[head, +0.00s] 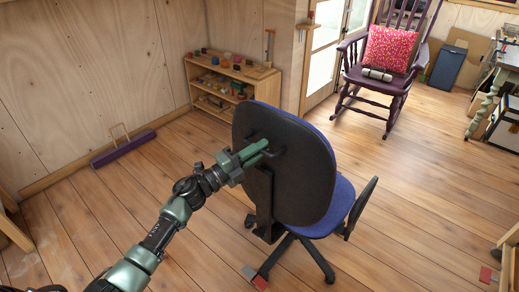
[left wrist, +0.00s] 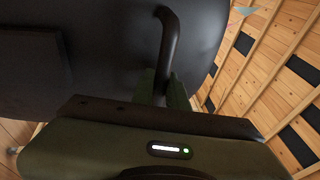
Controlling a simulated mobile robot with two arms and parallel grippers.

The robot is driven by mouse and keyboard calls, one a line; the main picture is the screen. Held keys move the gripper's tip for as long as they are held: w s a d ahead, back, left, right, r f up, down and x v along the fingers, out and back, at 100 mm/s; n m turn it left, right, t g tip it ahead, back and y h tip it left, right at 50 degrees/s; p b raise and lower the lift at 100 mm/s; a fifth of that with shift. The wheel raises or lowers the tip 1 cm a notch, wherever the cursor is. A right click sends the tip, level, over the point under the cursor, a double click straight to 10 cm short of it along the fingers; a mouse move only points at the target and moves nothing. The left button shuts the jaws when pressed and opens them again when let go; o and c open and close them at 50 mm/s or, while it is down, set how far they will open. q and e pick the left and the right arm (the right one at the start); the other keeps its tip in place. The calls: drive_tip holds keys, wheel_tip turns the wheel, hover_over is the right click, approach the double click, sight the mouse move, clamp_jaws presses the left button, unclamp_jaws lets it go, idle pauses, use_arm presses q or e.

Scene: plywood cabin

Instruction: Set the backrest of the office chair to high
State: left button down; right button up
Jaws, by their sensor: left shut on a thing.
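The office chair has a black-backed backrest (head: 308,170) and a blue seat (head: 338,208), and it stands in the middle of the head view with its back toward me. My left gripper (head: 262,147) is at the upper left of the backrest's rear, shut on a dark curved handle (left wrist: 170,40) that sticks out from it. In the left wrist view the handle runs down between the green fingers (left wrist: 165,88), and the dark backrest (left wrist: 110,50) fills the upper left. My right gripper is not in view.
A low wooden shelf (head: 236,82) with small items stands behind the chair. A purple rocking chair (head: 376,82) with a pink cushion is at the back right. A purple bar-shaped thing (head: 124,147) lies by the left wall. The wooden floor left of the chair is mostly clear.

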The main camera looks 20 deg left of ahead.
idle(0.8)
use_arm(q)
wheel_tip(320, 180, up, 8)
drive_tip(key=p, duration=0.6)
drive_tip(key=shift+a+r, duration=0.1)
drive_tip(key=shift+r, duration=0.1)
drive_tip(key=c, duration=1.4)
unclamp_jaws()
drive_tip(key=shift+f, duration=0.2)
drive_tip(key=b+v, duration=0.2)
drive_tip(key=v, duration=0.5)
drive_tip(key=shift+s+a, duration=0.15)
drive_tip(key=shift+s, duration=0.2)
